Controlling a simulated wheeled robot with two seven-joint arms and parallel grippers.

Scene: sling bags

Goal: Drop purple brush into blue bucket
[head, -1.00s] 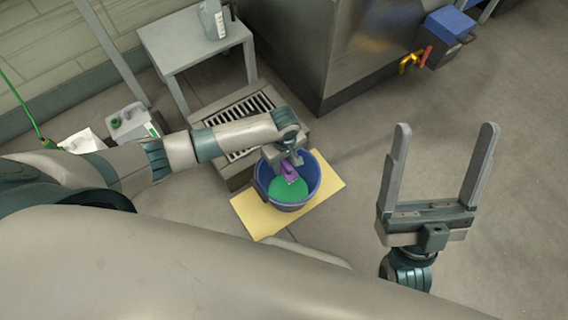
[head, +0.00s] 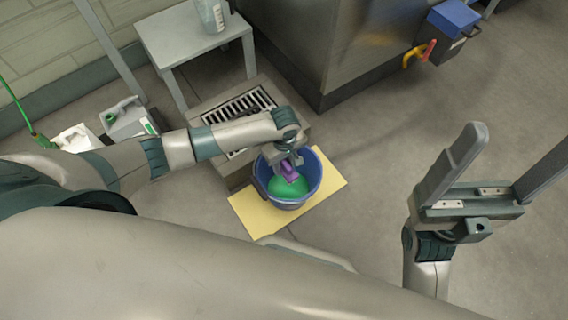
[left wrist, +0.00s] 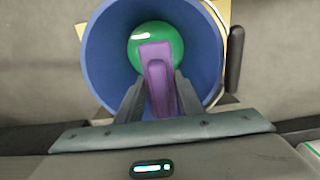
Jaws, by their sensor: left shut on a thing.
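The blue bucket (head: 308,192) stands on a yellow mat (head: 253,217) on the floor, with a rounded green thing (head: 285,188) inside it. My left gripper (head: 287,162) is over the bucket's opening, shut on the purple brush (head: 290,172). In the left wrist view the purple brush (left wrist: 158,78) is between the fingers, above the bucket (left wrist: 98,55) and overlapping the green thing (left wrist: 150,35). I cannot tell whether the brush touches the green thing. My right gripper (head: 500,165) is open and empty at the right, away from the bucket.
A floor drain grate (head: 240,112) lies behind the bucket. A small grey table (head: 190,40) with a clear bottle (head: 212,15) stands at the back. A steel cabinet (head: 340,50) is behind. White containers (head: 128,118) stand at the left. Floor at the right is clear.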

